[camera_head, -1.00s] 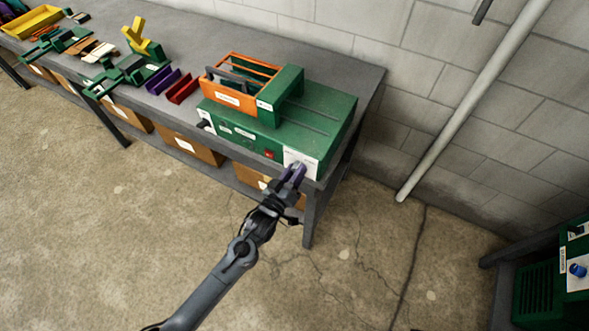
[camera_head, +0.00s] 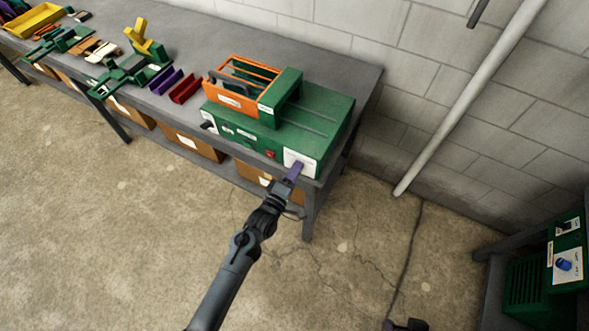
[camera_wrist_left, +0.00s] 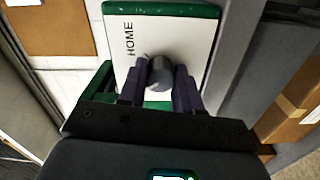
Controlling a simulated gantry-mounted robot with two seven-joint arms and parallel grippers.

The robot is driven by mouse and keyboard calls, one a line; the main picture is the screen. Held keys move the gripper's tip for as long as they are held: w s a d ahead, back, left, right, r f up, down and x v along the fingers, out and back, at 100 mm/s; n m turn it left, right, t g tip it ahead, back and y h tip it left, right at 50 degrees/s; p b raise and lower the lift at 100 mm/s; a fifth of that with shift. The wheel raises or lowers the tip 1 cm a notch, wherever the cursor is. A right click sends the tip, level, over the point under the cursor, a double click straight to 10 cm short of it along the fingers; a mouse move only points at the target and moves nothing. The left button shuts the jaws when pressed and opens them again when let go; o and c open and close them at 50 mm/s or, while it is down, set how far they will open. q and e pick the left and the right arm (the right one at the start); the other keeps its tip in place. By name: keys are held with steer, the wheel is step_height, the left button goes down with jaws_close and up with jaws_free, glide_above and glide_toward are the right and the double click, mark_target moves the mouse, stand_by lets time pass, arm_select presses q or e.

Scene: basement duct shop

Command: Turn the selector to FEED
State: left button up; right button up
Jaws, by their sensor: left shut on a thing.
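The selector is a round grey knob (camera_wrist_left: 161,73) on a white panel with the word HOME printed sideways at its left, in the left wrist view. In the head view this white panel (camera_head: 292,158) is on the right end of the green machine's front; the knob itself is hidden there by my gripper. My left gripper (camera_head: 297,167) has purple fingers and is shut on the knob, one finger on each side. No FEED label can be read. A dark part with a purple tip, seemingly my right gripper (camera_head: 404,325), just enters at the bottom edge.
The green machine (camera_head: 330,112) stands at the right end of a long grey bench (camera_head: 335,70), with an orange crate (camera_head: 236,102) on top. Cardboard boxes (camera_head: 190,145) sit below. A second green unit with a blue knob (camera_head: 564,265) stands far right. The floor in front is clear.

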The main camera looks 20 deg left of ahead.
arm_select(q)
steer(key=shift+n+p, duration=0.3)
steer(key=shift+n, duration=0.6)
steer(key=o, duration=1)
steer(key=shift+o, duration=0.2)
steer(key=shift+s, duration=0.15)
steer(key=s+a, duration=0.1)
steer(key=s, duration=0.9)
steer(key=shift+s+a, duration=0.15)
steer(key=shift+s, duration=0.1)
steer(key=shift+f, duration=0.1)
